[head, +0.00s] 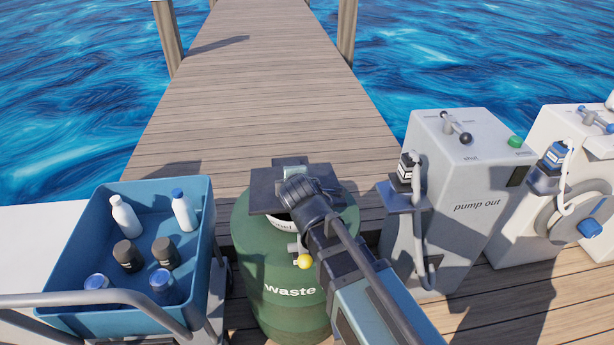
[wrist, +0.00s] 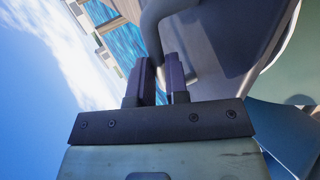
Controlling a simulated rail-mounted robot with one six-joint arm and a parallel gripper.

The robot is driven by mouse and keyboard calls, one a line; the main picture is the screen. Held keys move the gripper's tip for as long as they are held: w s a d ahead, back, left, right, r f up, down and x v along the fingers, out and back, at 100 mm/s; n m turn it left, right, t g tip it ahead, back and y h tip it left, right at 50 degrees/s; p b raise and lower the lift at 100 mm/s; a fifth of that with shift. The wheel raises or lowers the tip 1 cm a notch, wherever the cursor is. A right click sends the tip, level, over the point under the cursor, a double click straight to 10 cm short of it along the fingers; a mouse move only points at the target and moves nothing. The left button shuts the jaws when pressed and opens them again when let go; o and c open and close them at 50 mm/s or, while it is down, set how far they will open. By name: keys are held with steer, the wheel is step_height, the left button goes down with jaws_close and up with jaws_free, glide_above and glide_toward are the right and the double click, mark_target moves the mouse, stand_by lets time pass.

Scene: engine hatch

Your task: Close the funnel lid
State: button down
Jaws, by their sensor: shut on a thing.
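The green waste drum (head: 283,290) stands upright at the middle of the head view. A dark flat plate (head: 262,201) lies over its top, with a pale rim and part of a label (head: 284,226) below it. I cannot tell from here whether this plate is the funnel lid. My gripper is over the drum top in the head view, its fingertips hidden by my wrist. In the wrist view my gripper (wrist: 161,80) is shut on a grey curved bar (wrist: 160,30). The bar runs up between the two dark fingers, beside a large grey surface (wrist: 215,50).
A blue tray cart (head: 80,230) with bottles and jars stands left of the drum. The pump-out cabinet (head: 470,190) and a second white unit (head: 560,195) stand right. The dock (head: 260,90) behind is clear.

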steer(key=f+b, duration=0.1)
steer(key=s+f+b, duration=0.1)
steer(key=f, duration=0.1)
steer(key=shift+d+f, duration=0.1)
steer(key=shift+f, duration=0.05)
steer(key=shift+s+d+f+b, duration=0.15)
steer(key=shift+s+f+b, duration=0.25)
steer(key=shift+b, duration=0.2)
steer(key=c, duration=1.1)
jaws_free()
steer(key=shift+w+f, duration=0.1)
steer(key=shift+f, duration=0.05)
